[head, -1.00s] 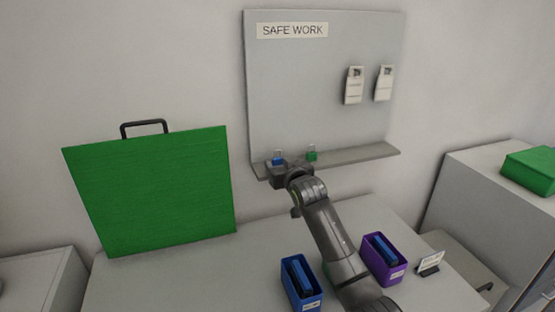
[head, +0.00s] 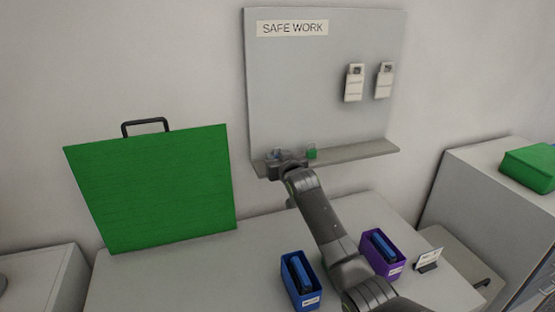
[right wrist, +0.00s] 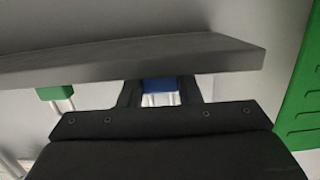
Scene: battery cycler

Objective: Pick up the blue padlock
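The blue padlock (right wrist: 160,84) is between the two fingers of my right gripper (right wrist: 160,94) in the right wrist view, with its pale shackle showing. That view looks upside down. The fingers are close to both sides of the blue body; whether they press on it I cannot tell. In the head view my right gripper (head: 278,160) is at the left end of the grey shelf (head: 360,154), and only a bit of the blue padlock (head: 276,154) shows behind it. My left gripper is not in view.
A green padlock (head: 311,154) stands on the shelf just right of my right gripper and also shows in the right wrist view (right wrist: 54,93). A blue bin (head: 299,281) and a purple bin (head: 382,254) stand below on the table. A green case (head: 150,190) stands left.

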